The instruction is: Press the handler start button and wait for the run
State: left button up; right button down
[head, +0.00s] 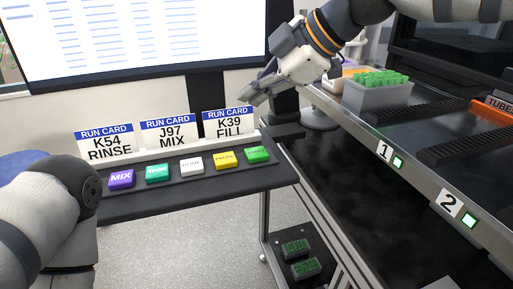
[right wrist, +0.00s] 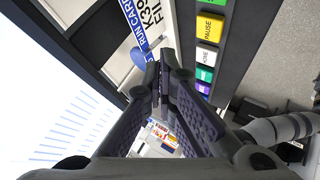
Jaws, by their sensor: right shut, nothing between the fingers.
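A dark button panel (head: 205,178) carries a row of coloured buttons. From left they are purple MIX (head: 121,178), a teal button (head: 157,173), a white button (head: 191,166), a yellow button (head: 224,160) and a green button (head: 257,154) at the right end. The green button's label is too small to read. In the right wrist view, yellow PAUSE (right wrist: 210,28) and white HOME (right wrist: 206,55) can be read. My right gripper (head: 253,98) is shut and empty, raised above and behind the green button, near the K39 FILL card. My left arm shows at lower left; its gripper is out of view.
Three run cards stand behind the buttons: K54 RINSE (head: 106,144), J97 MIX (head: 170,133) and K39 FILL (head: 229,122). A large screen (head: 130,40) is behind them. A bench at right holds a rack of green-capped tubes (head: 379,94) and lit markers 1 (head: 398,162) and 2 (head: 469,221).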

jog(key=b, duration=0.2)
send_over(255, 154)
notch_tip(255, 154, down, 7)
jog(key=shift+r, duration=0.2)
pick_arm(q)
jog(key=shift+s+f+g, duration=0.4)
jog(key=shift+s+f, duration=0.5)
jog(key=shift+f, duration=0.15)
pick_arm(e)
jog(key=shift+f, duration=1.15)
jog(key=shift+f, duration=0.45)
